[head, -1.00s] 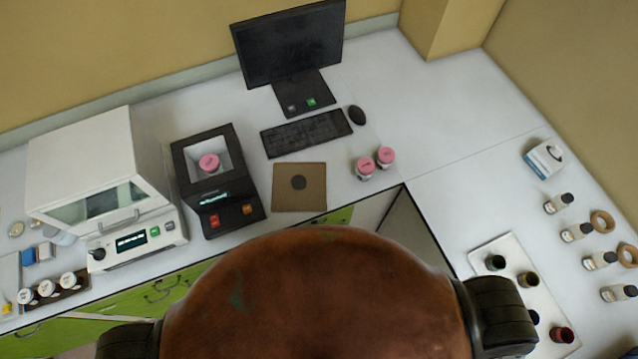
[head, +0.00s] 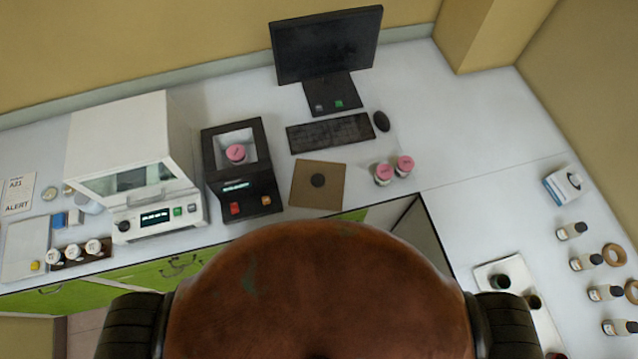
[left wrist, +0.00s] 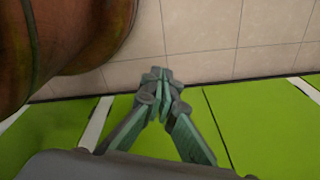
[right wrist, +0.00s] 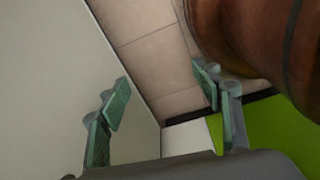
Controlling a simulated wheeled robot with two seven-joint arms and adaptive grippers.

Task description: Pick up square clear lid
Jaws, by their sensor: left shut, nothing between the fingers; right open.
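I cannot clearly make out a square clear lid. A black device (head: 241,187) on the bench has a square, pale-walled chamber with a pink-capped jar (head: 236,153) inside; whether a clear lid covers it, I cannot tell. Faint edges show on the bench near two pink-capped jars (head: 385,174), too faint to name. My left gripper (left wrist: 160,74) is shut and empty, in front of green cabinet fronts and above the tiled floor. My right gripper (right wrist: 161,80) is open and empty, beside a pale panel. Neither gripper shows in the head view.
A white instrument (head: 125,150) stands left of the black device. A brown square pad (head: 330,196), keyboard (head: 330,133), mouse (head: 381,121) and monitor (head: 327,45) are to its right. Several bottles (head: 571,231) and a white tray (head: 520,270) occupy the right bench.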

